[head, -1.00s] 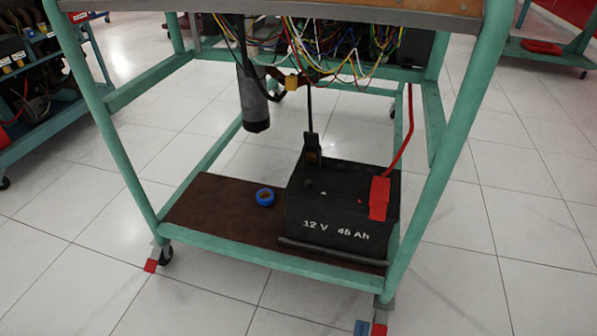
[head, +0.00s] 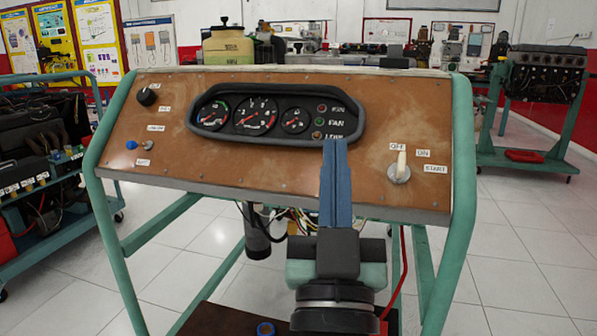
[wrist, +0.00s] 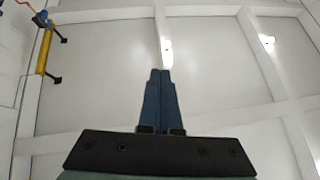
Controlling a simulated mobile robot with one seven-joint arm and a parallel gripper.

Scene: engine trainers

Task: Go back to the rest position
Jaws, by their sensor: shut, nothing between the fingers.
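My gripper (head: 335,160) stands upright in the head view, in front of the engine trainer's brown panel (head: 240,170). Its blue fingers are together with nothing between them. The fingertips overlap the lower edge of the gauge cluster (head: 275,112) in the picture. I cannot tell how far they are from the panel. In the wrist view my gripper (wrist: 160,85) is also shut, and its fingers point at the pale ceiling (wrist: 100,100).
The trainer's green frame (head: 463,170) stands close ahead, with a key switch (head: 399,170) on its panel. Other trainers stand at the left (head: 40,170) and the right (head: 540,100). White tiled floor (head: 510,260) is open at right. A yellow hoist-like thing (wrist: 45,50) shows in the wrist view.

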